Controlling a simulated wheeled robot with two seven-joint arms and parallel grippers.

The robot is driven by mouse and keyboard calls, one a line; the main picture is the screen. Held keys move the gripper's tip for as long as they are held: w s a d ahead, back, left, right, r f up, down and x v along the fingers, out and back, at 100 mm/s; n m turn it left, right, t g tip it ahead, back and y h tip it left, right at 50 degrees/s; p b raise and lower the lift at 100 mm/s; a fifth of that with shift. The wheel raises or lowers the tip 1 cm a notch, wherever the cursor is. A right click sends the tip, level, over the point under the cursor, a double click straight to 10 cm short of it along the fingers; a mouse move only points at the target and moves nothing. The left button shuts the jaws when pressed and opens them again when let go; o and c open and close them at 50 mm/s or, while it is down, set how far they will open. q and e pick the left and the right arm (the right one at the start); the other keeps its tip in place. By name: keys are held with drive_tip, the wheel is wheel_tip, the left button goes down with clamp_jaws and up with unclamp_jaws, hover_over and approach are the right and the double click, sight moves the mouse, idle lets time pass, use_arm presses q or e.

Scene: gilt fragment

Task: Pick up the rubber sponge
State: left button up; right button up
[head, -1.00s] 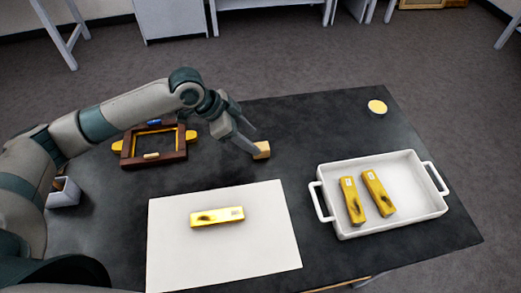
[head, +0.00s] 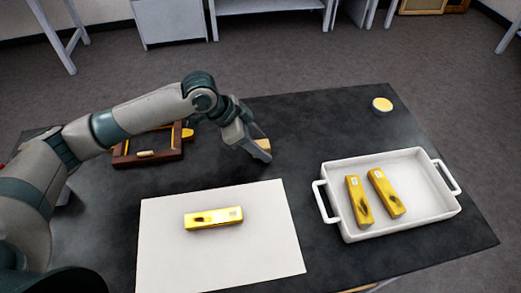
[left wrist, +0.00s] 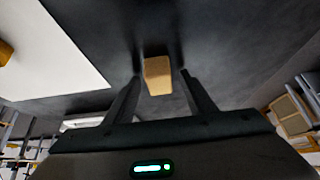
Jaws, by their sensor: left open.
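The rubber sponge (head: 263,144) is a small tan block on the dark table, partly hidden behind my left gripper (head: 258,152) in the head view. In the left wrist view the sponge (left wrist: 158,75) lies between the tips of the two open fingers of my left gripper (left wrist: 160,82). A dark gap shows between the sponge and the right finger; I cannot tell whether either finger touches it. My right gripper is not in view.
A white sheet (head: 220,255) with a gilt bar (head: 213,217) lies in front. A white handled tray (head: 410,226) holds two gilt bars at right. A round yellow-topped dish (head: 382,104) stands at back right. A brown wooden frame (head: 165,155) lies behind my left arm.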

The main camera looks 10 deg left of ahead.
sight(261, 144)
use_arm(q)
drive_tip(key=shift+f, duration=0.1)
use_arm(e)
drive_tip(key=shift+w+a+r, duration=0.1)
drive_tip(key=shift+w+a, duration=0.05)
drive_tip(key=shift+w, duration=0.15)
use_arm(q)
drive_tip(key=c, duration=1.1)
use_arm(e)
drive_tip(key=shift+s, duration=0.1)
